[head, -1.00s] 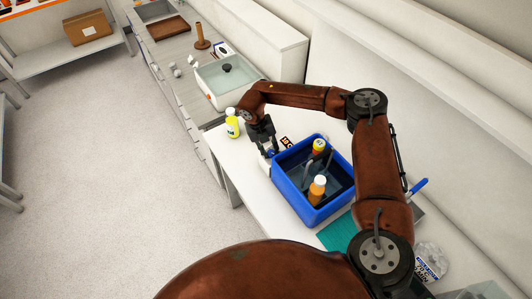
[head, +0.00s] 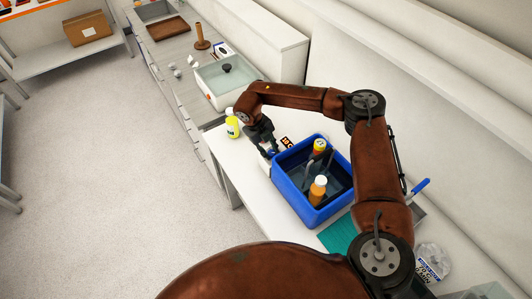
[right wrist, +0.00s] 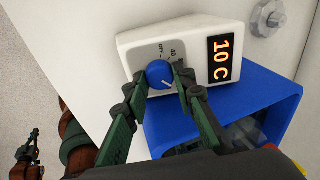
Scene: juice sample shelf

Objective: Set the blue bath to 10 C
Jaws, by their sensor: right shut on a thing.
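The blue bath (head: 294,198) stands on the white bench, with its white control box (right wrist: 200,42) at one end. The box's display (right wrist: 223,60) reads 10 C in orange. My right gripper (right wrist: 161,84) is shut on the blue knob (right wrist: 158,72), one finger on each side. The knob's white mark points to the lower right; OFF and 40 are legible on the dial.
Two bottles, one yellow-capped (head: 319,146) and one orange (head: 317,188), stand in the bath. A yellow-green bottle (head: 232,124) stands left of my right gripper. A pale bath (head: 228,82) is farther back. A teal mat (head: 339,234) lies nearer.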

